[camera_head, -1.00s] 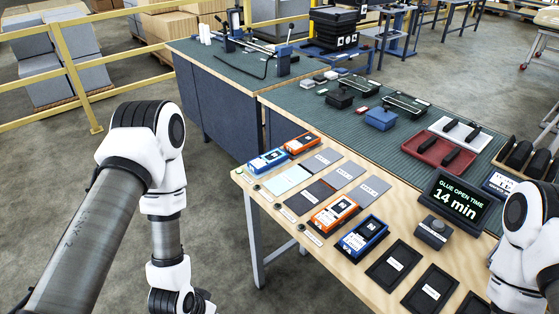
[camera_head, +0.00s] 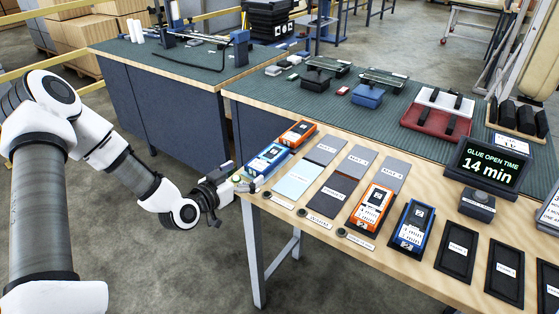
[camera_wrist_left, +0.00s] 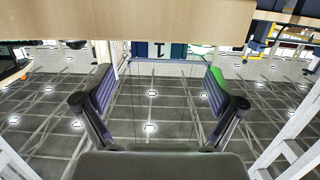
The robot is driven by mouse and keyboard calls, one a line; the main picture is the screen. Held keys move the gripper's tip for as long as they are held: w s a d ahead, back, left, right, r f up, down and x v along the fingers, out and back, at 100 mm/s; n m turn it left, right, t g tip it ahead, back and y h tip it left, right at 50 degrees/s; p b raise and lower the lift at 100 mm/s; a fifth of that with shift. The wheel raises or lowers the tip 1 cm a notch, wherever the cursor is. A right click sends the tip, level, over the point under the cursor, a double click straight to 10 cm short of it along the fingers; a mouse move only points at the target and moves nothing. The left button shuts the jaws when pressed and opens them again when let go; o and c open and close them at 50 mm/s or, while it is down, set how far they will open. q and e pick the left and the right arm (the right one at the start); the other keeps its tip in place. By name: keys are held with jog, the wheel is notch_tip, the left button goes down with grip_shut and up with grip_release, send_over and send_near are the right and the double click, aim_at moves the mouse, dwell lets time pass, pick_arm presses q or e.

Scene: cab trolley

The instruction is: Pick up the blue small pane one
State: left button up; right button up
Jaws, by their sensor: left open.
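The blue-cased unit (camera_head: 267,160) lies at the near left corner of the wooden table. A second blue-cased unit (camera_head: 412,226) lies farther right, beside an orange one (camera_head: 372,207). A light blue flat sheet (camera_head: 297,179) lies beside the first blue unit. I cannot tell which of these is the named pane. My left gripper (camera_head: 232,188) is open at the table's left edge, close to the first blue unit. In the left wrist view my open fingers (camera_wrist_left: 160,98) show a faint clear outline between them; I cannot tell what it is. My right gripper is out of view.
The wooden table (camera_head: 345,255) holds grey sheets (camera_head: 358,162), another orange unit (camera_head: 298,132), black trays (camera_head: 458,250) and a timer display (camera_head: 490,165). A green-topped bench (camera_head: 300,100) stands behind. The table edge (camera_wrist_left: 130,20) crosses the top of the wrist view.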

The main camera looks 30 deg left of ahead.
aim_at(264, 160)
pick_arm(q)
jog(key=w, duration=0.3)
jog(key=shift+w+f+b, duration=0.15)
jog(key=shift+w+b, duration=0.05)
jog(key=shift+b, duration=0.2)
jog(key=shift+w+d, duration=0.2)
jog(key=shift+w, duration=0.05)
jog(key=w, duration=0.1)
jog(key=w+f, duration=0.1)
jog(key=w, duration=0.2)
jog(key=shift+w+d+f+b, duration=0.15)
jog(key=shift+w+d+b, duration=0.1)
jog(key=shift+w+b, duration=0.15)
jog(key=shift+s, duration=0.1)
jog(key=c, duration=1.2)
